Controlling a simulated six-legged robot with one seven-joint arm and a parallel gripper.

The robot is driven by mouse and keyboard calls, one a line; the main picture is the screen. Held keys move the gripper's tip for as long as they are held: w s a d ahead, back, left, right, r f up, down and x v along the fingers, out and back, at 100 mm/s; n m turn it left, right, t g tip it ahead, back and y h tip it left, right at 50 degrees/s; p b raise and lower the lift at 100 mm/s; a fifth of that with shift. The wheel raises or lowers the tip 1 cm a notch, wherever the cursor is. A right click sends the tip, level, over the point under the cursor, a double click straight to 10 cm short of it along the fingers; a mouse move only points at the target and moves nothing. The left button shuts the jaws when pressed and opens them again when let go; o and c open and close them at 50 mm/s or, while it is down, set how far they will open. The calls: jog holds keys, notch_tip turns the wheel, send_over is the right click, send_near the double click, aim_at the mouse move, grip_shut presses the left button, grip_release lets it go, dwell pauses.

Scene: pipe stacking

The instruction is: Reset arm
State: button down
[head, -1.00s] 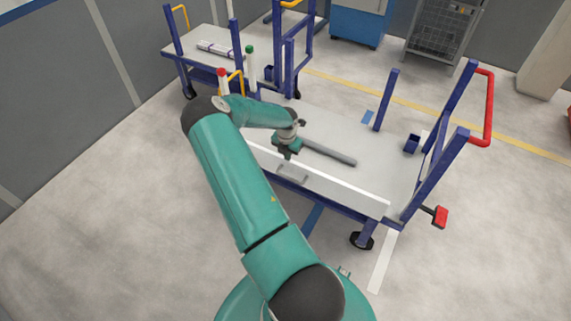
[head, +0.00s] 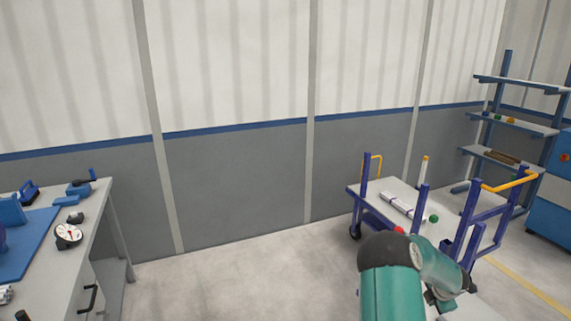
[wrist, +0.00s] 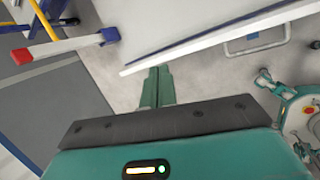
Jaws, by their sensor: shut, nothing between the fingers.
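My gripper (wrist: 157,88) is shut in the wrist view, its two green fingers together with nothing between them. It is beside the white edge of a cart (wrist: 215,28), apart from it as far as I can tell. In the head view my arm shows at the lower right, in front of the carts, and the gripper (head: 440,299) is only partly visible near the bottom edge. The grey pipe on the near cart is not in view now.
A blue-posted cart (head: 408,187) holding a pale tube bundle (head: 403,206) stands at right, with shelves (head: 520,126) behind. A workbench (head: 103,222) with tools stands at left. The floor (head: 240,285) between is clear.

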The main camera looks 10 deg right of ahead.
jog(key=w+a+r+m+t+h, duration=0.1)
jog(key=w+a+r+m, duration=0.15)
jog(key=r, duration=0.45)
jog(key=w+a+r+m+t+h, duration=0.1)
jog(key=a+r+m+t, duration=0.2)
jog(key=r, duration=0.5)
jog(key=w+a+r+m+h, duration=0.2)
jog(key=a+r+m, duration=0.15)
jog(key=r, duration=0.35)
jog(key=s+a+r+m, duration=0.3)
jog(key=a+r, duration=0.4)
jog(key=s+a+r+m+g+y, duration=0.1)
jog(key=s+a+r+m+y, duration=0.1)
jog(key=s+a, duration=1)
jog(key=s+a+r+m+g+y, duration=0.1)
jog(key=s+a+m+g+y, duration=0.1)
jog(key=s+a, duration=1)
jog(key=a+m+y, duration=0.1)
jog(key=a+y, duration=0.1)
jog(key=a, duration=0.5)
jog(key=shift+s+a+r+y, duration=0.15)
jog(key=shift+s+r+y, duration=0.15)
jog(key=shift+s+r, duration=0.1)
jog(key=shift+a, duration=0.15)
